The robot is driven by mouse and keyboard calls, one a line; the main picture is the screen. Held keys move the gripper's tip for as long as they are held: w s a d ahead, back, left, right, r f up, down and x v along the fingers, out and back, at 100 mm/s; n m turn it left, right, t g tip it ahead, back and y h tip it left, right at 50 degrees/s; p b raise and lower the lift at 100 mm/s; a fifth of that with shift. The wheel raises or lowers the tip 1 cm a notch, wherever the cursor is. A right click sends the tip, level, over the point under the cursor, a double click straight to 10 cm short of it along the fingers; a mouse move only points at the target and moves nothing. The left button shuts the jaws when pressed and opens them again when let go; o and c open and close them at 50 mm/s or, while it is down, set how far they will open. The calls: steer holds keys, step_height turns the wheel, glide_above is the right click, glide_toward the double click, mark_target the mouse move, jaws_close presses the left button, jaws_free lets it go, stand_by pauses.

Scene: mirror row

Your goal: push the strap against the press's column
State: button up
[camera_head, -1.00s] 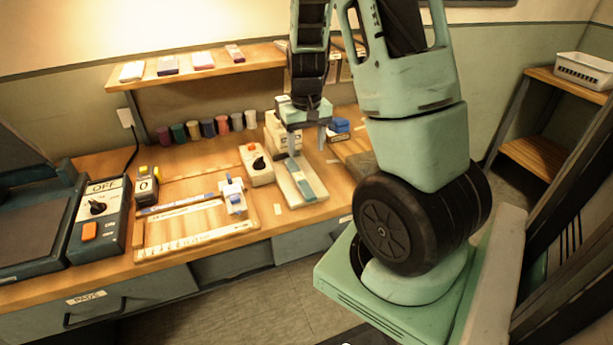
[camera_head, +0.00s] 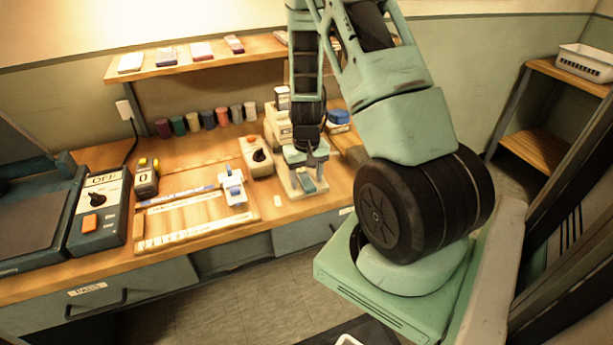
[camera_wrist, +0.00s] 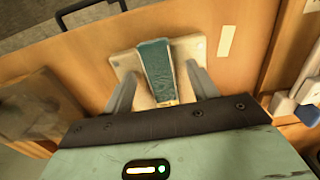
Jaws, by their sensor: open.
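The strap (camera_wrist: 156,66) is a flat teal strip lying lengthwise on the press's pale base plate (camera_wrist: 125,62). It also shows in the head view (camera_head: 307,182), partly covered by my gripper. My gripper (camera_head: 309,163) is open and points down over the plate. In the wrist view its two fingers (camera_wrist: 160,76) stand on either side of the strap, with gaps between. I cannot tell how far above the plate the fingertips are. The cream press (camera_head: 279,125) stands behind my gripper in the head view. Its column is largely hidden by my arm there.
A control box with a black knob (camera_head: 258,156) stands close left of the press. Left of it lie a wooden frame (camera_head: 187,238) and a white-and-blue device (camera_head: 234,190). A blue-topped item (camera_head: 338,117) stands behind right. The bench's front edge is near the plate.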

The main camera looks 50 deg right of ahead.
steer(key=c, duration=1.1)
steer(key=shift+w+d, duration=0.5)
steer(key=shift+w, duration=0.3)
steer(key=o, duration=1.1)
step_height(320, 180, up, 18)
steer(key=shift+f, duration=0.25)
